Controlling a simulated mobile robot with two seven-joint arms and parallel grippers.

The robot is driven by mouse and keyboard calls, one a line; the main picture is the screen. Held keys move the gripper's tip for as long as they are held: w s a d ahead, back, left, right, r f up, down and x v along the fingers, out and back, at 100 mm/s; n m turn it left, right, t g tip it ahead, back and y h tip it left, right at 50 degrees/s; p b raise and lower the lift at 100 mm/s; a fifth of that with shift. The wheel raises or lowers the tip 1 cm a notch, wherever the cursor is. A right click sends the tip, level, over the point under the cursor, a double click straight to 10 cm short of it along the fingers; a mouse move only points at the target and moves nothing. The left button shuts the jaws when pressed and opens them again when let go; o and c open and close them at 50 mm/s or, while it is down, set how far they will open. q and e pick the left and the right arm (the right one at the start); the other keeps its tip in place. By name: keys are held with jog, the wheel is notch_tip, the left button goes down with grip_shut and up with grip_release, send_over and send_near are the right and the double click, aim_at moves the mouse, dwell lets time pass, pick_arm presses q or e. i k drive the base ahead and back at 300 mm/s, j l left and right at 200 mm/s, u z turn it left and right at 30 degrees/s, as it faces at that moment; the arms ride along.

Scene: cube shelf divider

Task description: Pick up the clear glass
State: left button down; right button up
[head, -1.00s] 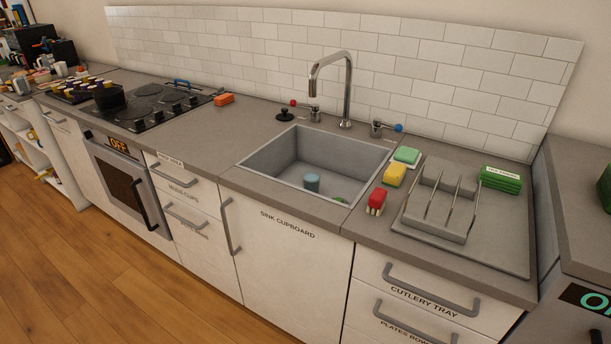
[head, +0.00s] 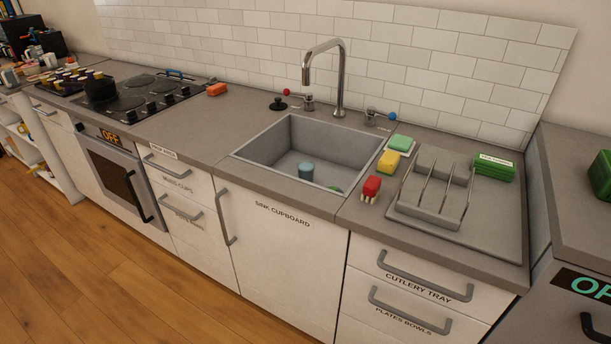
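I cannot make out a clear glass in the head view. A blue-grey cup (head: 306,171) stands in the sink basin (head: 270,153), near its front wall. A green item (head: 336,188) lies beside it, mostly hidden by the sink's front edge. Neither of my grippers shows in the view.
A tall tap (head: 338,80) rises behind the sink. Right of it are a red brush (head: 371,188), yellow sponge (head: 389,161), green sponge (head: 400,144) and grey dish rack (head: 425,212). A hob (head: 140,97) is at left. Wooden floor in front is clear.

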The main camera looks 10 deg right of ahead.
aim_at(306, 167)
jog(key=i+j+z, duration=0.2)
jog(key=i+j, duration=0.7)
jog(key=i, duration=0.1)
